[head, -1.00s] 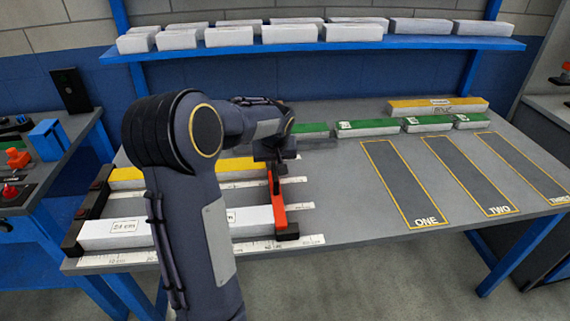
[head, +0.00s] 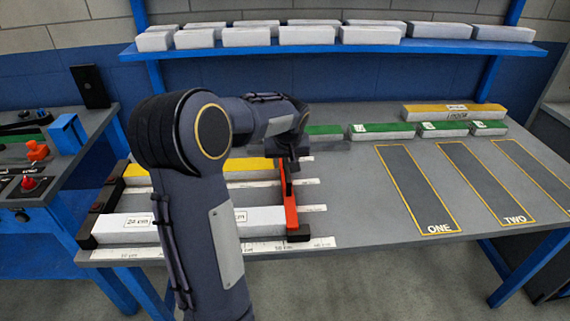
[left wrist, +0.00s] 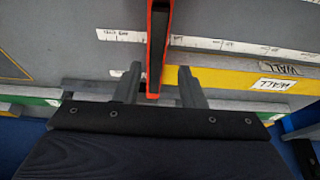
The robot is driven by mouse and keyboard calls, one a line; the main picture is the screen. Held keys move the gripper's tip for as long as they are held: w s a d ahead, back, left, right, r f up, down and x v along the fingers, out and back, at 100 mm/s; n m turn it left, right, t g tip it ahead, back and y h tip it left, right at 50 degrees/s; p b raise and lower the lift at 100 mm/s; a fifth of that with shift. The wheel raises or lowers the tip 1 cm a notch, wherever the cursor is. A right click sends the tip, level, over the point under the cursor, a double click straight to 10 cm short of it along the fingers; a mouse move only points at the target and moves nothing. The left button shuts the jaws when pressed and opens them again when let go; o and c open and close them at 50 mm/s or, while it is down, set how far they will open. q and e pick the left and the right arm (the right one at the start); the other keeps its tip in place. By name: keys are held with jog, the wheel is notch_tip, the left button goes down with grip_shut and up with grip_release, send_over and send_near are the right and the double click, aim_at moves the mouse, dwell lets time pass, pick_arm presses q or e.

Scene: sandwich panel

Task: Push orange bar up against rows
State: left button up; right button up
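The orange bar (head: 290,205) stands across the ruled rows on the bench, with a dark foot at its near end. A white block row (head: 205,222) lies at the front, its right end close to the bar; I cannot tell if they touch. A yellow block row (head: 140,171) lies behind it, partly hidden by my left arm. My left gripper (head: 284,160) is at the bar's far end. In the left wrist view its fingers (left wrist: 160,86) stand apart on either side of the orange bar (left wrist: 158,45), with gaps visible. My right gripper is not in view.
Green blocks (head: 385,130) and a long yellow block (head: 455,112) lie along the back. Outlined lanes marked ONE (head: 418,190) and TWO (head: 487,185) are empty. A blue shelf (head: 330,48) with white blocks hangs behind. Bare bench lies right of the bar.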

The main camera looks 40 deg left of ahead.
pick_arm(q)
jog(key=v, duration=0.5)
jog(key=shift+s+d+r, duration=0.1)
jog(key=shift+s+r, duration=0.05)
jog(key=shift+r, duration=0.2)
jog(key=s+d+r+m+t+h+p, duration=0.1)
jog(key=s+d+m+h+p, duration=0.1)
jog(key=s+d, duration=0.8)
jog(key=s+d+r+m+t+h+p, duration=0.1)
jog(key=s+d+m+h, duration=0.4)
jog(key=s+d, duration=0.6)
jog(key=d+m+t+p, duration=0.1)
jog(key=d+p, duration=0.1)
jog(key=d, duration=0.3)
jog(key=shift+p, duration=0.3)
